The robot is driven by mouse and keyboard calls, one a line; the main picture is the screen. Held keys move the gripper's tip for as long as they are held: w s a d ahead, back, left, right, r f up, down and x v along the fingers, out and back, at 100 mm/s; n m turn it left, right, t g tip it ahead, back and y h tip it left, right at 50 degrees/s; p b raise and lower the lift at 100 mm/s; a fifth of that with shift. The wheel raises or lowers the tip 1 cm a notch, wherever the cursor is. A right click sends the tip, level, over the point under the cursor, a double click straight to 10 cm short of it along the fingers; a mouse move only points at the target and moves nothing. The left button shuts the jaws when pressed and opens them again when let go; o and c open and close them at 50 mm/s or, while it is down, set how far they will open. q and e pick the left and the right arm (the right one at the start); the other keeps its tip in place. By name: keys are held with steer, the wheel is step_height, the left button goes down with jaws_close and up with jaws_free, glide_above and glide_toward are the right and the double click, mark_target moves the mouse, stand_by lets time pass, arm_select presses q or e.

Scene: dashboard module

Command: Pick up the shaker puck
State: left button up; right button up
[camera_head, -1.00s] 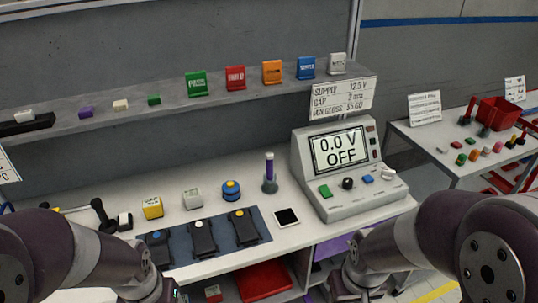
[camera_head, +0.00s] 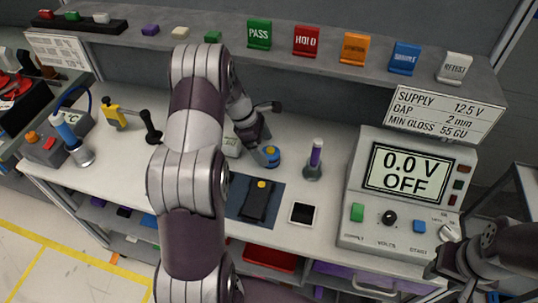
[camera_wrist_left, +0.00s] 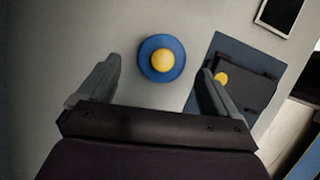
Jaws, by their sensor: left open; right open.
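The shaker puck is a blue disc with a yellow centre, on the grey-white bench top. In the head view the puck (camera_head: 272,157) is partly hidden by my left gripper (camera_head: 262,147), which is right beside or above it. In the left wrist view the puck (camera_wrist_left: 162,69) lies between the two spread fingers of my left gripper (camera_wrist_left: 158,72); no contact shows. My left gripper is open and empty. My right gripper (camera_head: 440,250) is at the lower right, in front of the supply unit, open and partly cut off from clear view.
A black device with a yellow button (camera_head: 258,203) lies on a blue mat (camera_head: 240,212) beside the puck. The supply unit (camera_head: 395,195) stands further right.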

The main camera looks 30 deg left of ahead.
mark_target(268, 149)
arm_select(q)
steer(key=d+f, duration=0.2)
steer(key=shift+w+d+f+p, duration=0.1)
steer(key=shift+w+f+p, duration=0.2)
steer(key=shift+w+f, duration=0.1)
steer(key=shift+f, duration=0.4)
steer(key=c, duration=1.5)
